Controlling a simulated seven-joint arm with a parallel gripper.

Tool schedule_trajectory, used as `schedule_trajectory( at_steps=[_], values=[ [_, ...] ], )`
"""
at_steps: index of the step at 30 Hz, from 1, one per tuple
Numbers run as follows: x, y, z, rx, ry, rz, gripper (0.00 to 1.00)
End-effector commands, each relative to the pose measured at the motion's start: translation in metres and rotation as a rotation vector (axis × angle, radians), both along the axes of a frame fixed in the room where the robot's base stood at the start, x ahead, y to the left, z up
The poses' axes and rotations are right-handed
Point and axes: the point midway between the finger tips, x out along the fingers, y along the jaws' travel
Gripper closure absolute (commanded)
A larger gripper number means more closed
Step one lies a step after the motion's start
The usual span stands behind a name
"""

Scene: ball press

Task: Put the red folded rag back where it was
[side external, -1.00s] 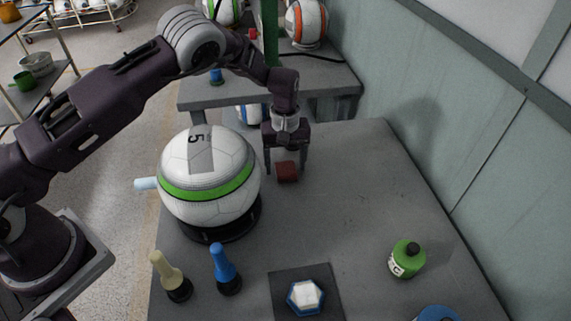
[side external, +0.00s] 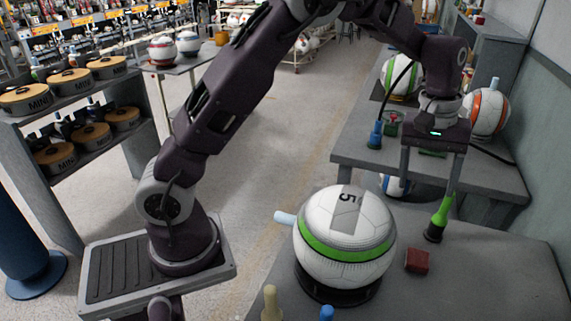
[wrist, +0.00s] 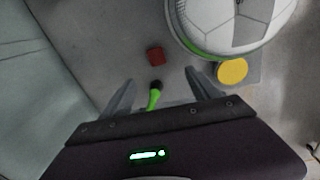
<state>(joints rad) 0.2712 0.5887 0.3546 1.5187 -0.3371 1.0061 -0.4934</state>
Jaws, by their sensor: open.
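The red folded rag (side external: 417,261) is a small dark red block lying flat on the grey table, just right of the white ball with a green band (side external: 345,238). In the wrist view the rag (wrist: 155,56) lies beyond the fingertips, apart from them. My gripper (side external: 428,185) is open and raised above the table, behind the rag in the side view. In the wrist view my gripper (wrist: 160,78) has nothing between its fingers at their height. A green-handled tool with a black end (side external: 439,219) stands behind the rag, below the fingers.
The ball sits in a black ring stand (side external: 335,288), close to the rag. A cream-handled tool (side external: 271,303) and a blue-topped one (side external: 327,313) show at the lower edge. A yellow disc (wrist: 232,72) lies beside the ball. Table right of the rag is clear.

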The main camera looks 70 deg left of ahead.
Motion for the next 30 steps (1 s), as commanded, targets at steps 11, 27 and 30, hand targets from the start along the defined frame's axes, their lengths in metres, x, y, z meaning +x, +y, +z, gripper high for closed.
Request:
schedule_trajectory(
  at_steps=[11, 27, 30],
  values=[
    [-0.251, 0.033, 0.122, 0.131, -0.357, -0.505, 0.29],
    [-0.31, 0.042, 0.096, 0.28, -0.421, -0.645, 0.29],
    [-0.31, 0.042, 0.096, 0.279, -0.422, -0.644, 0.29]
  ],
)
